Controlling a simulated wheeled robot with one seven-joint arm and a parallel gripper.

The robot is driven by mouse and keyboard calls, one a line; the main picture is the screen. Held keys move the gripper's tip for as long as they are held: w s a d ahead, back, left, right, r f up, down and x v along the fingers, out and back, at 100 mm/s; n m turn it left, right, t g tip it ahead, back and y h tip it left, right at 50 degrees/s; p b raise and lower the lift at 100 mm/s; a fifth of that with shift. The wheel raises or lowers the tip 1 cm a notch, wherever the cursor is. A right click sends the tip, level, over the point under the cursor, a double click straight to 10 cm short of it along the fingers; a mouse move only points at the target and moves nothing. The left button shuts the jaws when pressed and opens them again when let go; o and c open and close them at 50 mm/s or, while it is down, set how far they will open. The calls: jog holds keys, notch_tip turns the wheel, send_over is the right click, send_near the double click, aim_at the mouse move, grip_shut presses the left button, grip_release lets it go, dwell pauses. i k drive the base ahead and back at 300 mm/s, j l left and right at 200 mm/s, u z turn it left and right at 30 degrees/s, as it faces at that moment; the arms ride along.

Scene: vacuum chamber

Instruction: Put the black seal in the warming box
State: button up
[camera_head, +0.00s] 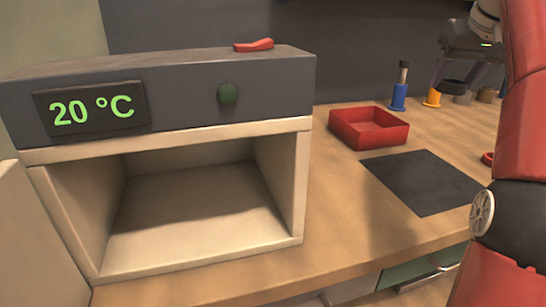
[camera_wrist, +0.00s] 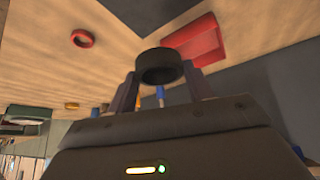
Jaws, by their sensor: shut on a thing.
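The black seal (camera_wrist: 160,66) is a thick dark ring, held between the two fingers of my gripper (camera_wrist: 160,88) in the wrist view. In the head view my gripper (camera_head: 456,76) is at the upper right, above the back of the bench, with the seal (camera_head: 452,87) at its tips. The warming box (camera_head: 301,190) stands at the left of the head view. Its front is open and its visible inside is empty. Its display (camera_head: 92,108) reads 20 °C. My gripper is well to the right of the box and apart from it.
A red tray (camera_head: 370,129) and a dark mat (camera_head: 422,182) lie right of the box. A red ring (camera_wrist: 82,38) lies on the bench. Blue (camera_head: 398,97) and yellow (camera_head: 432,97) stands are at the back. A red piece (camera_head: 254,45) lies on top of the box.

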aim_at(217, 234)
jog(key=k+l, duration=0.7)
jog(key=u, duration=1.7)
jog(key=i+l+u, duration=0.1)
jog(key=i, duration=0.25)
